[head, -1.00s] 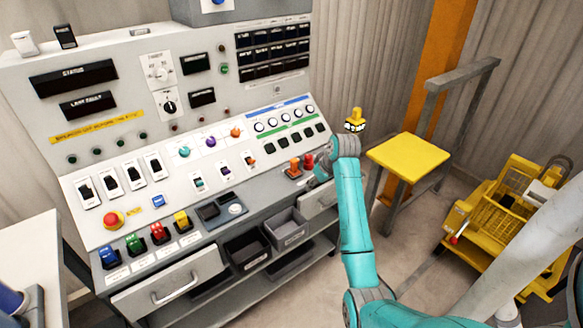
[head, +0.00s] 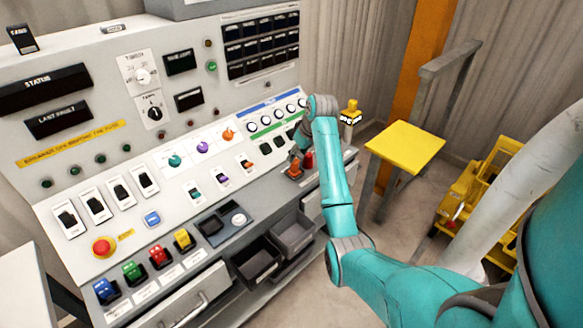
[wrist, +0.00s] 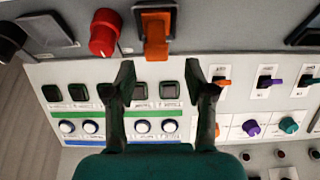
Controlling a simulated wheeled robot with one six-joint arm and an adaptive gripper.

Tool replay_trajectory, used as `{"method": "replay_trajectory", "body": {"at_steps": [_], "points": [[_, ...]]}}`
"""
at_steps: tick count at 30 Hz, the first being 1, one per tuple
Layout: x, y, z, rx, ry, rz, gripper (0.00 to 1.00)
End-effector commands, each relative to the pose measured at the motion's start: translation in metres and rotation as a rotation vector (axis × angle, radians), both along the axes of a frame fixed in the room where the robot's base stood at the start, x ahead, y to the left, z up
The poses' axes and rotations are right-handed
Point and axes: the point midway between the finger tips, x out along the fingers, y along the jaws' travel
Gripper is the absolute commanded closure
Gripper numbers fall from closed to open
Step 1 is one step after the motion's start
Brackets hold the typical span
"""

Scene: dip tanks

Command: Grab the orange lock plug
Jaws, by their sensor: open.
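The orange lock plug (wrist: 155,32) sits in a grey holder on the console ledge, at the top middle of the wrist view. In the head view it shows (head: 293,171) just below my gripper and beside a red knob. My gripper (wrist: 158,75) is open and empty, its two dark fingers apart. The plug appears between and beyond the fingertips in the wrist view, not touched by them. In the head view my gripper (head: 301,142) is mostly hidden by my arm.
The red knob (wrist: 104,32) is close beside the plug. Dark square buttons (wrist: 140,91) and white round buttons (wrist: 142,126) lie under the fingers. An orange switch (wrist: 222,83) is nearby. A yellow-topped stool (head: 405,145) stands right of the console.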

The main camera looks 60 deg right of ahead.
Motion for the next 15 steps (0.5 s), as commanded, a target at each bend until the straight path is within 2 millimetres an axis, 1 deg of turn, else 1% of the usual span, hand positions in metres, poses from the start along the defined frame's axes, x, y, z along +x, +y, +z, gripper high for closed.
{"method": "replay_trajectory", "body": {"at_steps": [1, 3, 11, 15], "points": [[0.003, 0.0, -0.008, 0.002, 0.002, 0.001, 0.46], [0.006, -0.001, -0.016, 0.001, 0.001, 0.0, 0.46], [0.012, -0.003, -0.032, 0.001, 0.002, 0.0, 0.46], [0.019, -0.008, -0.05, 0.002, 0.002, -0.001, 0.46]]}}
